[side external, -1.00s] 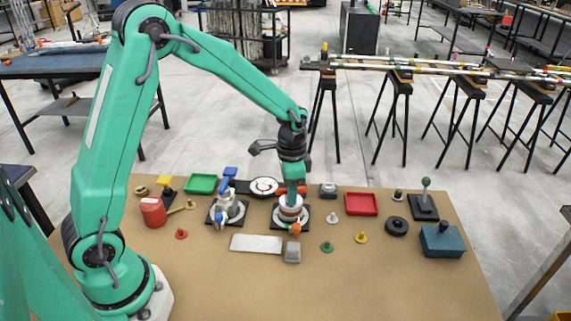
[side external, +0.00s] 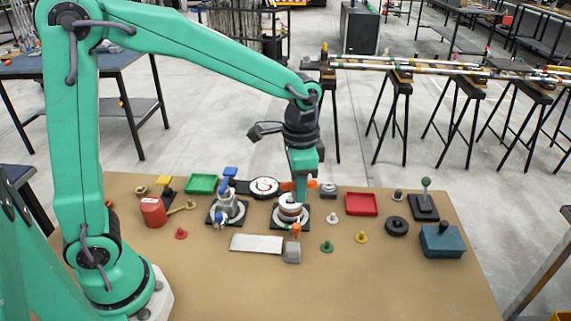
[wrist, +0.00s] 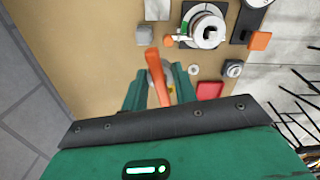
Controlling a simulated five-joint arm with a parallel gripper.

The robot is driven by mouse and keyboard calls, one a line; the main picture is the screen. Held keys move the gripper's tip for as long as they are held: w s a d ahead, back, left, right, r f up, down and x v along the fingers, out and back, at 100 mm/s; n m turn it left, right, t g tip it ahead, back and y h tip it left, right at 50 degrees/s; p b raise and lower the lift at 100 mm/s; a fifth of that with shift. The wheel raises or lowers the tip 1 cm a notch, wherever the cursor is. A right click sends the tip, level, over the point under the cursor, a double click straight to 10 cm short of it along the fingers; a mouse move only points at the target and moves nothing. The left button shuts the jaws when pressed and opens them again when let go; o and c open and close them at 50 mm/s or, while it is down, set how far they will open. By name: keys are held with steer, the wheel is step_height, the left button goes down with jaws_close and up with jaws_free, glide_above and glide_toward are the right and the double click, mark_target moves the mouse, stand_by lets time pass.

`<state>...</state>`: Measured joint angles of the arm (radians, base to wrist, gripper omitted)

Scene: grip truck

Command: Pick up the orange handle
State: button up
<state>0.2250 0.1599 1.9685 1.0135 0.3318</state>
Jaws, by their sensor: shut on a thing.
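The orange handle (wrist: 153,62) lies between the two green fingers of my gripper (wrist: 160,88) in the wrist view, which are shut on it. The fingers hide part of the device and the handle.
A similar device (side external: 229,211) with a blue lever stands to the left. A grey block (side external: 292,253) and a pale plate (side external: 256,243) lie in front. A red tray (side external: 361,204) and a dark box (side external: 441,239) are to the right. The board's front is clear.

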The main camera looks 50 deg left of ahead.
steer(key=shift+s+d+r, duration=0.5)
steer(key=shift+d+r, duration=0.1)
steer(key=shift+d, duration=0.25)
steer(key=n, duration=0.3)
glide_above(328, 242)
step_height(328, 242, down, 9)
steer(key=shift+f, duration=0.15)
steer(key=shift+f, duration=2.35)
steer(key=shift+f, duration=1.45)
stand_by(2.2)
